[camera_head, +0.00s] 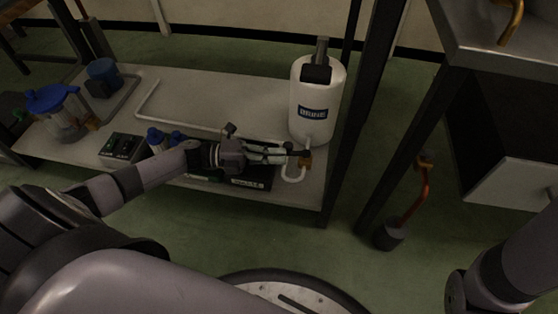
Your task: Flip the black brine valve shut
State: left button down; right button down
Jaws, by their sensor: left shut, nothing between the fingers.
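The white brine cylinder (317,98) stands upright at the right end of the low shelf, with a black fitting on top and a dark blue label. At its foot is a small brass-coloured valve (304,161) on a white pipe. A short dark piece beside the valve looks like its black handle; its exact angle is too small to tell. My left gripper (287,153) reaches in from the left, shut and empty, its fingertips close beside the valve. I cannot tell whether they touch it. My right gripper is out of view; only part of my right arm shows at the lower right.
The grey shelf (205,88) also holds a blue-lidded clear jug (62,108), a blue container (102,76), a switch box (123,149) and white piping. A dark rack post rises right of the cylinder.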

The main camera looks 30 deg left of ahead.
pick_arm(q)
jog(key=shift+w+a, duration=0.2)
jog(key=shift+a, duration=0.15)
dwell(0.5)
jog(key=v, duration=1.2)
jog(key=shift+r, duration=0.15)
